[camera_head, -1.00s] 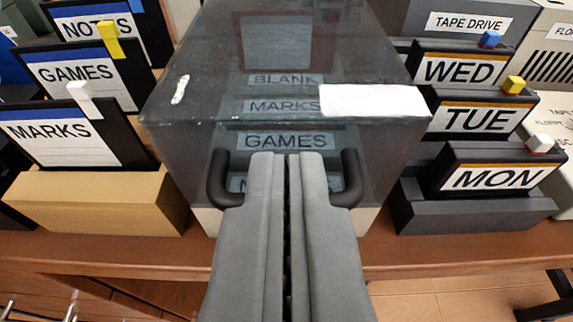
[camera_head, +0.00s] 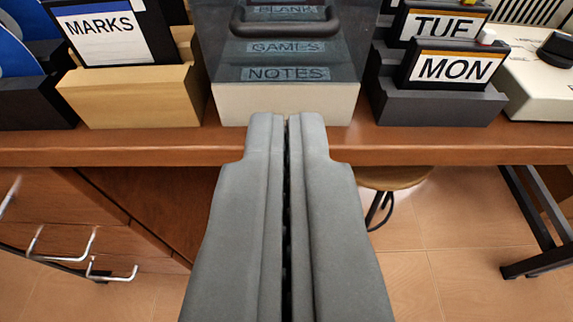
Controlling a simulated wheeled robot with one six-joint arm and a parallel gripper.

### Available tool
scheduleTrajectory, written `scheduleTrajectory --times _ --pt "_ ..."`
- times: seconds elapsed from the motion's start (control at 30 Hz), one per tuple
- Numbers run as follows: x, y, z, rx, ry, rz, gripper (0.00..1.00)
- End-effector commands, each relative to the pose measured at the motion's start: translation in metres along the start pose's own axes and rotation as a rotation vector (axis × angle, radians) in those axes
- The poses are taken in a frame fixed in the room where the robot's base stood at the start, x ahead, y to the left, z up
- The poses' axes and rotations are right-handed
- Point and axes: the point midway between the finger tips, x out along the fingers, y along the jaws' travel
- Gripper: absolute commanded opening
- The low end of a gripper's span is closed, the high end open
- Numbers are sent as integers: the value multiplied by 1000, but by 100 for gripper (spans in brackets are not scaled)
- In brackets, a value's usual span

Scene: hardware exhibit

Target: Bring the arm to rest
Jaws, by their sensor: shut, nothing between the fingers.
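My gripper (camera_head: 286,122) is shut and empty, its two grey fingers side by side in the middle of the view. Its tips appear in front of the wooden table edge (camera_head: 420,146). Just beyond them stands the disk box (camera_head: 240,105), with a pale base, a dark see-through cover and a dark handle (camera_head: 285,20). Labels BLANK, GAMES and NOTES show through the cover. The fingertips look apart from the box, though the exact gap is hard to tell.
A wooden holder (camera_head: 130,98) with a MARKS disk (camera_head: 105,30) stands at left. A dark holder (camera_head: 440,108) with MON (camera_head: 452,68) and TUE (camera_head: 445,24) cards stands at right. Below are drawer handles (camera_head: 62,242), a stool (camera_head: 393,177) and open floor (camera_head: 450,250).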

Motion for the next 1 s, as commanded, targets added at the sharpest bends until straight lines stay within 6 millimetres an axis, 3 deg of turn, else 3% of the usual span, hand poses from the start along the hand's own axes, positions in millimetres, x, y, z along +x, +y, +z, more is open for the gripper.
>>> scheduleTrajectory --times 0.27,0.47,0.67,1.0 --pt "-12 0 12 0 1 0 0" --pt "-25 0 -1 0 15 0 0" --pt "-69 0 -39 -1 57 -1 0" --pt "-163 0 -96 -2 128 -1 0"
